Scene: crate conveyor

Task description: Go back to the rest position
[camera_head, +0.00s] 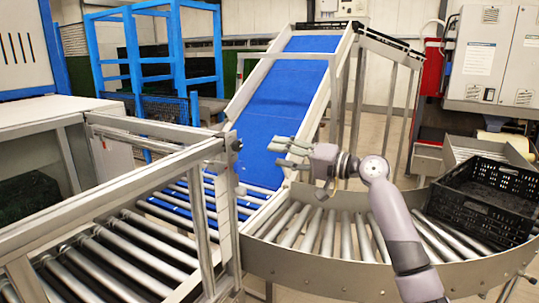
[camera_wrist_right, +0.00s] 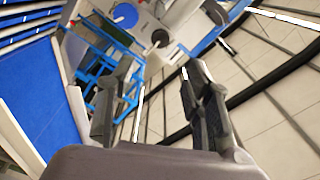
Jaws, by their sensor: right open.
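My right gripper (camera_head: 284,153) is above the roller conveyor near the middle of the head view, its fingers pointing left. The right wrist view shows its two fingers (camera_wrist_right: 160,100) spread apart with nothing between them. A black crate (camera_head: 484,200) sits on the curved rollers at the right, clear of the gripper, and looks empty. My left gripper does not show in the head view.
The curved roller conveyor (camera_head: 322,232) has a metal side wall in front. A blue inclined belt (camera_head: 285,85) rises behind the gripper. A metal frame (camera_head: 150,160) stands over the left rollers. White control cabinets (camera_head: 485,55) stand at the back right.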

